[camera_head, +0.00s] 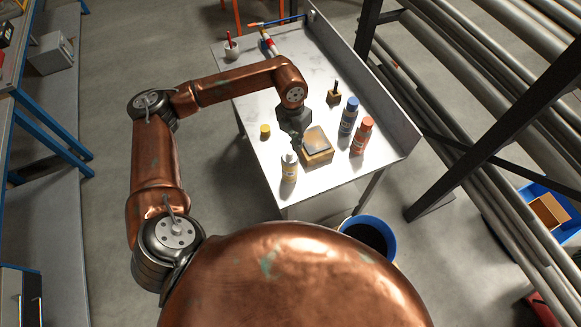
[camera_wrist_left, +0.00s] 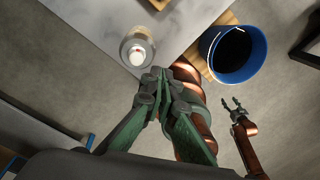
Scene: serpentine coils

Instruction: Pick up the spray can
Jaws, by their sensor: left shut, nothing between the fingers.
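A pale can (camera_head: 289,168) with a white top stands upright near the front edge of the table. In the left wrist view it shows from above as a round can (camera_wrist_left: 137,48) with a white nozzle. A blue can (camera_head: 348,117) and a red-orange can (camera_head: 361,136) stand further right; which one is the spray can is not certain. My left gripper (camera_head: 297,147) is shut and empty, just above and behind the pale can, apart from it in the left wrist view (camera_wrist_left: 161,76). My right gripper (camera_wrist_left: 232,102) shows small and open in the left wrist view, away from the cans.
A small yellow pot (camera_head: 265,131) and a wooden holder (camera_head: 334,96) stand on the table (camera_head: 250,105). A blue-rimmed bucket (camera_head: 372,235) is below the front edge. Pipe racks stand at right.

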